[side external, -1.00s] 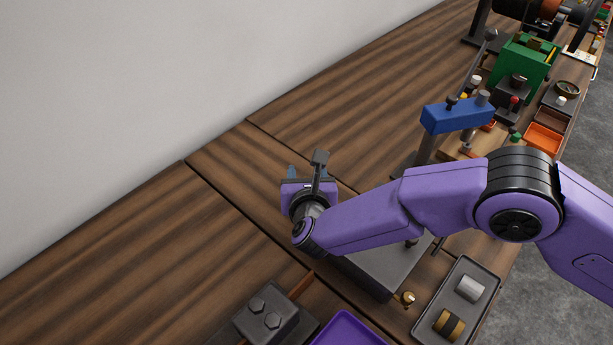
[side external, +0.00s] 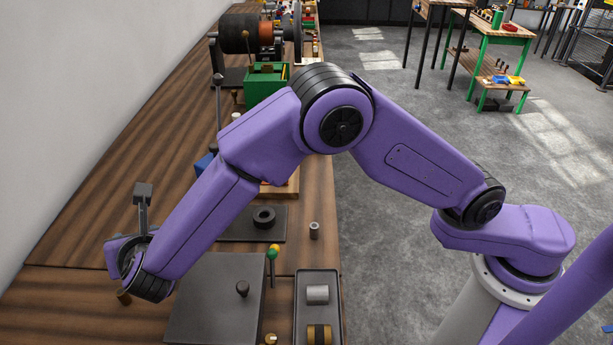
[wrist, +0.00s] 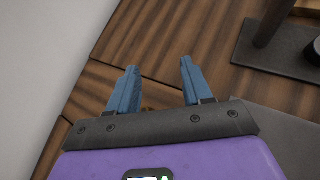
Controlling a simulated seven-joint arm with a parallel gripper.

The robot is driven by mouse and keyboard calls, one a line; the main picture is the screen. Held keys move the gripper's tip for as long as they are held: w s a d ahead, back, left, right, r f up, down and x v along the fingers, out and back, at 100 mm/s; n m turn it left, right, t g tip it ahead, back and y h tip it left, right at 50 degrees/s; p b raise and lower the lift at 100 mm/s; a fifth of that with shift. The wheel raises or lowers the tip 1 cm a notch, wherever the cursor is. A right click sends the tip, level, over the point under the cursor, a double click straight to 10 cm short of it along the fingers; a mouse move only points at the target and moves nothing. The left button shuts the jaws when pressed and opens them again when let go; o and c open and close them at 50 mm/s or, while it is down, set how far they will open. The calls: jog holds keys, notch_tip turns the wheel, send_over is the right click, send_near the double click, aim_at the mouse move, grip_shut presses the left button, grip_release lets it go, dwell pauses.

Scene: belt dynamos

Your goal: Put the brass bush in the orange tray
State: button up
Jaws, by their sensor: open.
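My gripper (side external: 124,250) is over the dark wooden bench at the lower left of the side view, its fingers mostly hidden behind the wrist. In the wrist view its two blue fingers (wrist: 158,68) are apart, with nothing seen gripped. A small brass-coloured piece (side external: 124,298) shows just below my gripper, partly hidden; it may be the brass bush, but I cannot tell. A small brownish patch also shows low between the fingers in the wrist view. The orange tray cannot be made out; my arm covers part of the bench.
A dark grey plate (side external: 215,300) with a black knob lies right of my gripper. A black tray (side external: 299,309) holds a grey cylinder (side external: 317,294) and a brass-and-black roller (side external: 319,334). A green box (side external: 265,82) stands farther back. Bench at left is clear.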

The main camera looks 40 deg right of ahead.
jog(key=s+d+r+m+g, duration=0.2)
jog(key=s+d+m, duration=0.15)
jog(key=d, duration=0.35)
jog(key=s+d+r+m+g+h, duration=0.1)
jog(key=s+d+m+g, duration=0.2)
jog(key=d, duration=0.5)
jog(key=s+d+r+m+g, duration=0.1)
jog(key=s+d+r+m, duration=0.1)
jog(key=s+d+m, duration=0.35)
jog(key=s+d+m+g+y, duration=0.2)
jog(key=s+d+m+g, duration=0.3)
jog(key=s+d, duration=1.4)
jog(key=shift+m+g+y, duration=0.3)
jog(key=shift+m+y, duration=0.1)
jog(key=shift+m, duration=0.8)
jog(key=shift+a, duration=0.1)
